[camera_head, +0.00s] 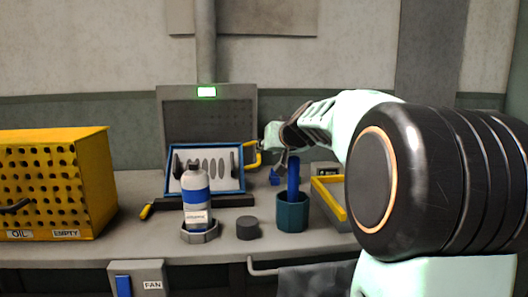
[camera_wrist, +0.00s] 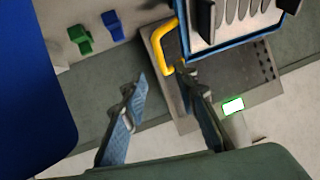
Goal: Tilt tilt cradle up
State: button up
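The tilt cradle (camera_head: 241,187) is a blue-framed tray with a pale face, leaning back on the bench with its face toward me. It holds several dark slim pieces. A yellow handle (camera_head: 253,155) sticks out from its right side. In the wrist view the cradle's blue rim (camera_wrist: 235,42) is at the top, and the handle (camera_wrist: 162,55) lies just beyond the fingertips. My gripper (camera_head: 273,150) is beside the handle in the head view. In the wrist view my gripper (camera_wrist: 162,74) is open, its two fingers apart and nothing held. Contact with the handle cannot be told.
A white and blue bottle (camera_head: 196,196) stands in front of the cradle. A dark puck (camera_head: 247,228), a teal cup (camera_head: 292,214) and a yellow-edged tray (camera_head: 329,197) lie to its right. A yellow perforated cabinet (camera_head: 85,160) stands left. A grey perforated panel (camera_head: 207,118) rises behind.

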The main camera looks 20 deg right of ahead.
jog(key=shift+v, duration=1.8)
